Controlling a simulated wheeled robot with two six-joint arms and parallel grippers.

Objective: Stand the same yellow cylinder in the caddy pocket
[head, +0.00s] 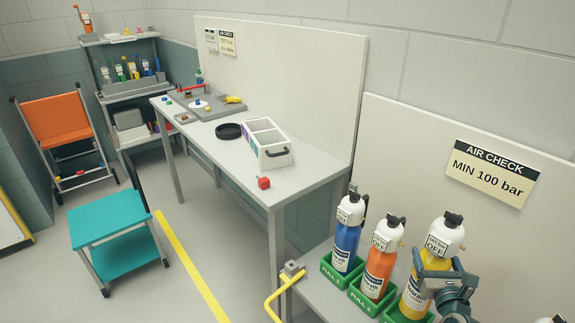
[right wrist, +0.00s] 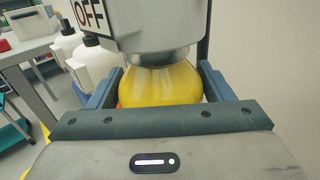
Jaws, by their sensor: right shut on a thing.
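The yellow cylinder (head: 412,300) has a white top with an OFF tag and a dark valve. It stands upright at the lower right of the head view, its foot at a green pocket (head: 391,318). I cannot tell whether it rests on the bottom. My right gripper (head: 432,282) is shut on it, just below the white top. In the right wrist view the yellow body (right wrist: 162,86) sits between both fingers, under a large grey-white cap (right wrist: 150,25). My left gripper is not in view.
A blue cylinder (head: 346,238) and an orange cylinder (head: 379,265) stand close by in green pockets marked FULL. A table (head: 225,165) beyond holds a white divided box (head: 278,160) and a red cube (head: 264,183). A teal cart (head: 108,228) stands left.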

